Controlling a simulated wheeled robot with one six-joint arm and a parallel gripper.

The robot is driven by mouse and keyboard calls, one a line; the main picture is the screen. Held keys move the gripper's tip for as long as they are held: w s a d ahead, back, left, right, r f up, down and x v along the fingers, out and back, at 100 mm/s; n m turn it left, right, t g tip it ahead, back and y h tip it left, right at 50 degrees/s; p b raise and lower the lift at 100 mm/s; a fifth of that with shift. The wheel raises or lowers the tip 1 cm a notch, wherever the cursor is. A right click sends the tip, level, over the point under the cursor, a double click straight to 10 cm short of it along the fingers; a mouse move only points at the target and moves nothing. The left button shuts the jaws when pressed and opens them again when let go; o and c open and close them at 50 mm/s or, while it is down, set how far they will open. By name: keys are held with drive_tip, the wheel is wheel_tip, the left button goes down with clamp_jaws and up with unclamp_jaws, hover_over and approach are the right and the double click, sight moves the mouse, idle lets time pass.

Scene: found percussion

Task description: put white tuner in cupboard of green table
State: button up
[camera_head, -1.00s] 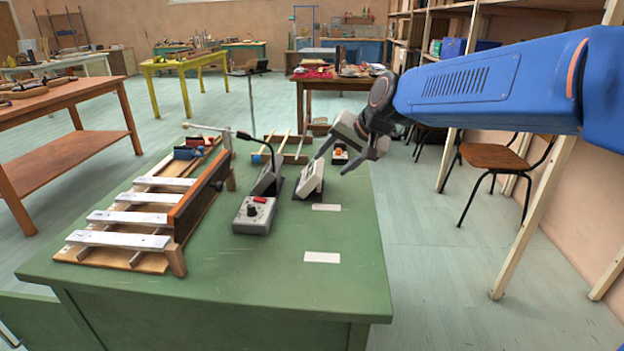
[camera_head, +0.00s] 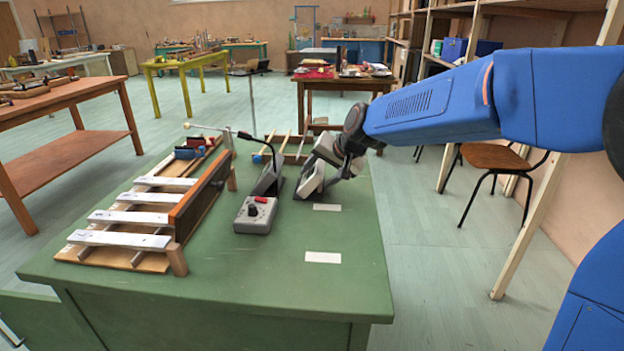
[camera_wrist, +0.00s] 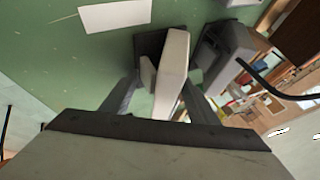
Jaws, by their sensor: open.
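The white tuner (camera_head: 308,180) stands tilted on a dark base on the green table (camera_head: 230,285), right of the middle. In the wrist view the tuner (camera_wrist: 173,70) lies between the two fingers of my gripper (camera_wrist: 170,85). My gripper (camera_head: 335,168) is open and low over the table at the tuner. I cannot tell whether a finger touches it. A green panel (camera_head: 45,318) juts out at the table's lower left and looks like an open cupboard door. The cupboard inside is hidden.
A grey box with a red switch (camera_head: 256,214) and a dark tilted device (camera_head: 268,180) stand left of the tuner. A wooden xylophone (camera_head: 150,210) fills the table's left side. White labels (camera_head: 322,257) lie on the clear front right. A chair (camera_head: 495,160) stands at right.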

drive_tip(key=c, duration=1.1)
drive_tip(key=shift+r, duration=0.2)
